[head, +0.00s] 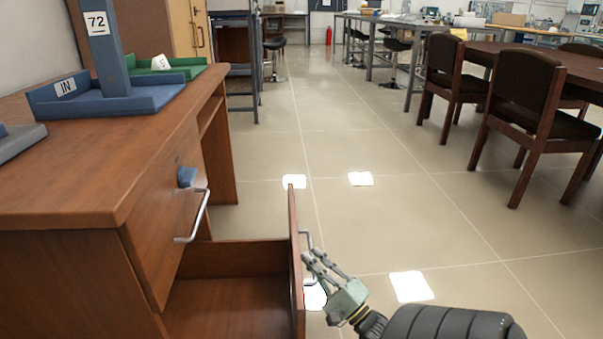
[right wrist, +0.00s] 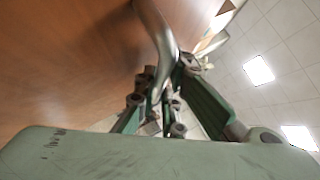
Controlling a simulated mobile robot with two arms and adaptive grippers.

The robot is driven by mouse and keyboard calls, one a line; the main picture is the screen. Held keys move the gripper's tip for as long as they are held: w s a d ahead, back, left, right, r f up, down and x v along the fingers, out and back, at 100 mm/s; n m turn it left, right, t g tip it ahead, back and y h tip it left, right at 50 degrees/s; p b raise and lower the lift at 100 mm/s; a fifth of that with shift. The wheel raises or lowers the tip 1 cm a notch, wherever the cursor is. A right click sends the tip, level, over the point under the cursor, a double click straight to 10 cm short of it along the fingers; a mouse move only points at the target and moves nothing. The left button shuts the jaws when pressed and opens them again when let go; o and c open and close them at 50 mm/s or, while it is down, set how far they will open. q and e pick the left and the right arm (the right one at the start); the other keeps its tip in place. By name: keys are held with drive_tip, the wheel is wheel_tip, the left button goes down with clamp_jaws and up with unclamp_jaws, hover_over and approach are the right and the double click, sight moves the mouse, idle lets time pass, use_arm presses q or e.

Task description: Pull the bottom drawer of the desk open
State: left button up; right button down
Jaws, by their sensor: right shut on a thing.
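The wooden desk (head: 90,215) stands at the left in the head view. Its bottom drawer (head: 230,300) is pulled well out, with its empty inside showing and its front panel (head: 296,265) seen edge-on. My right gripper (head: 312,262) is at the outer side of that panel, shut on the drawer's metal handle (head: 305,236). In the right wrist view the handle (right wrist: 157,40) runs down between the fingers of my right gripper (right wrist: 160,105), close to the wooden drawer front (right wrist: 70,60). The upper drawer, with its own handle (head: 194,216), is closed. My left gripper is not in view.
On the desk top are a blue tray (head: 110,102) marked IN, a green tray (head: 175,68) and a grey item (head: 18,141) at the left edge. Dark chairs (head: 520,105) and a table stand at the right. The tiled floor (head: 400,215) between is clear.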

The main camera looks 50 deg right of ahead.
drive_tip(key=shift+f, duration=0.1)
drive_tip(key=c, duration=2.1)
unclamp_jaws()
drive_tip(key=shift+s, duration=0.1)
drive_tip(key=v, duration=1.2)
drive_tip(key=shift+f, duration=0.1)
